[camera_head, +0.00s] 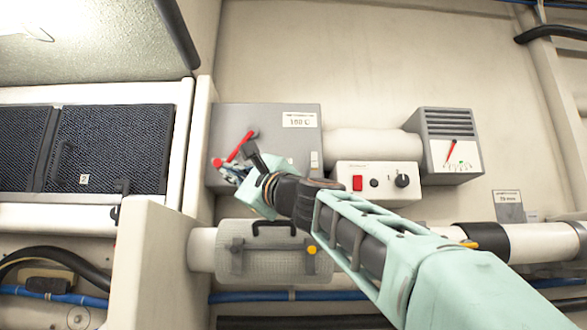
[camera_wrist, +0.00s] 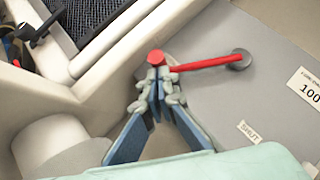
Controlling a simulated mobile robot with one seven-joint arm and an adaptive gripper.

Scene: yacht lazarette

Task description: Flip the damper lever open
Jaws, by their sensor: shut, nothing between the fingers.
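The damper lever (camera_head: 240,146) is a red bar on the face of a grey box (camera_head: 292,140). In the wrist view the red lever (camera_wrist: 205,65) runs from a round grey pivot at right to a red knob at left. A small SHUT label (camera_wrist: 248,131) sits below the pivot on the box face. My gripper (camera_wrist: 157,82) is shut and empty, its fingertips close together just below the red knob and overlapping its lower edge in the picture. Whether they touch it I cannot tell. In the head view my gripper (camera_head: 230,173) is at the box's left side, partly hidden by my wrist.
Right of the box are a thick pale duct (camera_head: 372,146), a white switch panel (camera_head: 345,170) and a grey louvred unit (camera_head: 452,127). A clear cylinder with a black handle (camera_head: 262,262) is below. A pale post (camera_head: 198,135) stands close on the left.

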